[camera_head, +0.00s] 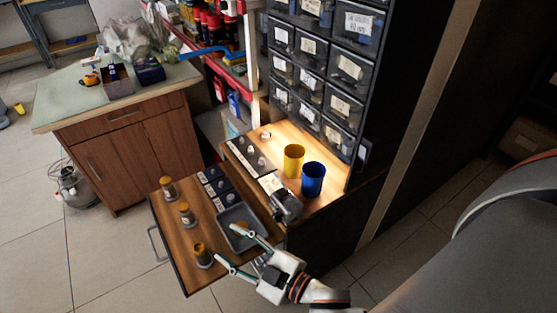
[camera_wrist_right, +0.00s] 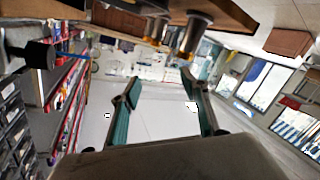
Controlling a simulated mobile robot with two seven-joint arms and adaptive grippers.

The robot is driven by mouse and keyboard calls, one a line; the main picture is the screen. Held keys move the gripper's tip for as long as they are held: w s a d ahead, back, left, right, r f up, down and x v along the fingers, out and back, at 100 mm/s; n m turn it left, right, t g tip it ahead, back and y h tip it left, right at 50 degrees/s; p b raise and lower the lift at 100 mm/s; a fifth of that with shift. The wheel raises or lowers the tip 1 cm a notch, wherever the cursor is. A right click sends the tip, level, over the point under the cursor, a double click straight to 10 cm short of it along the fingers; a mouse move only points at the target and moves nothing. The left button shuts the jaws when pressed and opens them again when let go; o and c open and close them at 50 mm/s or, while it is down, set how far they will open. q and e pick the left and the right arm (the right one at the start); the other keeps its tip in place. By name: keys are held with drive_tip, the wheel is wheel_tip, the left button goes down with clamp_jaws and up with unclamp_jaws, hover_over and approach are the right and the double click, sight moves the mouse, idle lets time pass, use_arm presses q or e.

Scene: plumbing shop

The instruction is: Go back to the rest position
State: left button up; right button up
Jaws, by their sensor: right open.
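My right gripper (camera_head: 229,243) reaches in from the lower right in the head view. Its two fingers are spread with nothing between them, by the front of the pulled-out wooden board (camera_head: 174,228) and over or beside the grey tray (camera_head: 258,220); the height gap is unclear. In the right wrist view the gripper (camera_wrist_right: 160,88) also shows spread and empty, with floor and distant shelves behind it. My left gripper is not in view.
Several fittings, one a brass-topped post (camera_head: 203,256), stand along the board's left edge. A dark metal fitting (camera_head: 286,207) lies near the tray. A yellow cup (camera_head: 293,161) and a blue cup (camera_head: 312,180) stand behind, below drawer bins (camera_head: 308,80). A wooden cabinet (camera_head: 125,150) stands left.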

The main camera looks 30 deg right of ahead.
drive_tip(key=s+d+f+m+g+h, duration=0.4)
drive_tip(key=s+d+f+m, duration=0.1)
drive_tip(key=s+d+f, duration=0.7)
use_arm(q)
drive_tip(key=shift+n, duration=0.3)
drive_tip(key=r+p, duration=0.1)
drive_tip(key=p, duration=0.1)
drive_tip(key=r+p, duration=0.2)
drive_tip(key=p, duration=0.1)
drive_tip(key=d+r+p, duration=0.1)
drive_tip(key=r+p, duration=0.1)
drive_tip(key=p, duration=0.1)
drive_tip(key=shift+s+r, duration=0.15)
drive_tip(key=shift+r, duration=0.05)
use_arm(e)
drive_tip(key=shift+m+g, duration=0.4)
drive_tip(key=shift+m, duration=0.3)
drive_tip(key=a+r, duration=0.1)
drive_tip(key=r, duration=0.1)
drive_tip(key=s+a+r, duration=0.1)
drive_tip(key=a, duration=0.1)
drive_tip(key=shift+r, duration=0.35)
